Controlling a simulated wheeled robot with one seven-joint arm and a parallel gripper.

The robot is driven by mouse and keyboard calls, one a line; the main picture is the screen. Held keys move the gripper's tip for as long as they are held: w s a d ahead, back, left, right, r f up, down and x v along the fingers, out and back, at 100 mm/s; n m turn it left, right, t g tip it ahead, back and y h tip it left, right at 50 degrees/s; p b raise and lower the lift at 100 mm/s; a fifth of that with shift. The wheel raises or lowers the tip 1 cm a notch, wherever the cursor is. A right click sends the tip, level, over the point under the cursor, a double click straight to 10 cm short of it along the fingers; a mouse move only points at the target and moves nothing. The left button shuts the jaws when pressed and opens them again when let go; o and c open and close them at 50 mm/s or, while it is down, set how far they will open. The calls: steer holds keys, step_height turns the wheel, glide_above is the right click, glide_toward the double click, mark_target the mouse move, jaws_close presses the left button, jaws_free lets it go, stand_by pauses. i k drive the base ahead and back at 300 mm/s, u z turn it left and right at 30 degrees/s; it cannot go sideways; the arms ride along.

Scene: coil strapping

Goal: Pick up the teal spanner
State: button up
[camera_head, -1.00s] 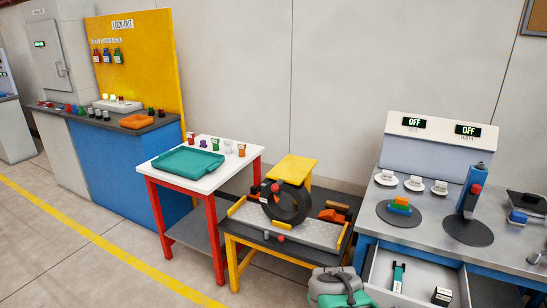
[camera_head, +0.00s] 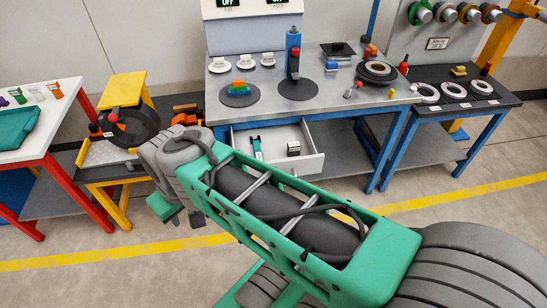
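A small teal and black tool (camera_head: 257,148), which looks like the teal spanner, lies in the open drawer (camera_head: 315,160) under the steel bench, at the drawer's left side. My green and grey arm crosses the foreground. Its far end, with what looks like part of my gripper (camera_head: 182,212), hangs in front of the low yellow-legged table, to the left of the drawer and apart from it. The fingers are mostly hidden or too small to read.
A small black item (camera_head: 293,148) lies to the right in the drawer. The steel bench (camera_head: 345,88) carries two dark round pads, a blue upright tool (camera_head: 293,55) and a coil (camera_head: 377,71). A dark table (camera_head: 470,112) stands right. Floor with a yellow line is free in front.

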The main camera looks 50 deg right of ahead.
mark_target(258, 153)
steer(key=z, duration=0.5)
steer(key=k, duration=0.4)
steer(key=z, duration=0.75)
steer(key=i, duration=0.5)
